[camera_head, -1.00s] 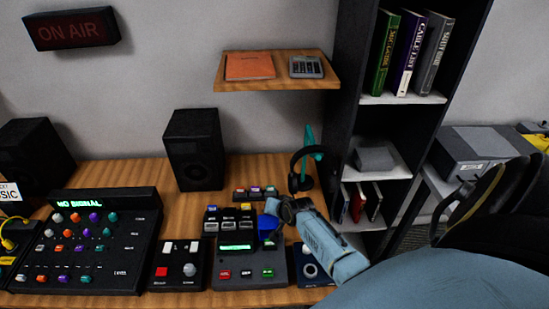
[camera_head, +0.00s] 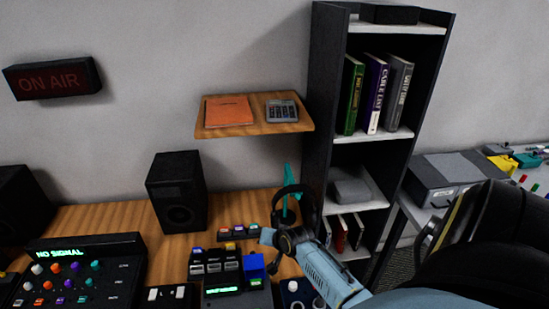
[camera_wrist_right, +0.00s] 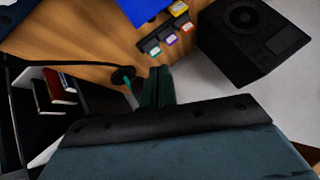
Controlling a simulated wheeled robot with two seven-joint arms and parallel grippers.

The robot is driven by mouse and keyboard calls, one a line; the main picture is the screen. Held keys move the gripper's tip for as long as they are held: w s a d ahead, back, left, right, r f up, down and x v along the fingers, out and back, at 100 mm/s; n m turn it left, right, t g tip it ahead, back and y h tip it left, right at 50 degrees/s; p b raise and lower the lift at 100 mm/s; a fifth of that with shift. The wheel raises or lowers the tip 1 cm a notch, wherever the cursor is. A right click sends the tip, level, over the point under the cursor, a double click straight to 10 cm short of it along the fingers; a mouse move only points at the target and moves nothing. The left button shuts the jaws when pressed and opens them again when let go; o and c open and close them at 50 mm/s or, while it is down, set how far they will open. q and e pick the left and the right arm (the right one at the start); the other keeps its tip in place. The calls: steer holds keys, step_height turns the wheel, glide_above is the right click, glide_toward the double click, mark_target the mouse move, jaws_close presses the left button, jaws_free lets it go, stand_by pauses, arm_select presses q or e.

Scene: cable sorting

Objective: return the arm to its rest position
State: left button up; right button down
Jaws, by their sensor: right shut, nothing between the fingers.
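My right gripper (camera_head: 268,238) is above the right part of the wooden desk (camera_head: 110,216), in front of the headphones on their teal stand (camera_head: 287,190). In the right wrist view its two fingers (camera_wrist_right: 158,72) are together, shut and empty. The device with the small green display (camera_head: 222,290) and a blue block (camera_head: 253,266) are just below and left of it. My left gripper is not in either view.
A mixer console (camera_head: 75,270) is at the left. A black speaker (camera_head: 177,192) stands behind. A wooden wall shelf (camera_head: 254,128) hangs above. A dark bookcase (camera_head: 325,90) rises right behind my arm. A grey box (camera_head: 445,180) stands further right.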

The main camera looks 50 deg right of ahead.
steer(key=shift+w+d+r+v, duration=0.1)
steer(key=shift+d+r+v, duration=0.05)
steer(key=shift+v, duration=1.1)
steer(key=shift+w+d+r+v, duration=0.1)
steer(key=shift+w+v, duration=0.05)
steer(key=shift+v, duration=1.1)
steer(key=s+a+r+n+g+y, duration=0.1)
steer(key=s+a+r+n+g, duration=0.2)
steer(key=s+a, duration=0.4)
steer(key=s+a+r+n, duration=0.3)
steer(key=s+a+n, duration=0.2)
steer(key=s+a, duration=0.2)
steer(key=s+a+r+n+g+y, duration=0.1)
steer(key=s+a+r+n+g, duration=0.2)
steer(key=s+a, duration=0.4)
step_height(320, 180, down, 33)
steer(key=n+b, duration=0.1)
steer(key=b, duration=0.8)
steer(key=s+d+f+b, duration=0.1)
steer(key=s+f+b, duration=0.3)
steer(key=s+f, duration=0.5)
steer(key=s+d+f+g+b, duration=0.1)
steer(key=s+f+b, duration=0.3)
steer(key=s+f, duration=0.4)
step_height(320, 180, down, 7)
steer(key=shift+s+d+f+n+g, duration=0.1)
steer(key=shift+s+d+n+g, duration=0.25)
steer(key=shift+d, duration=0.35)
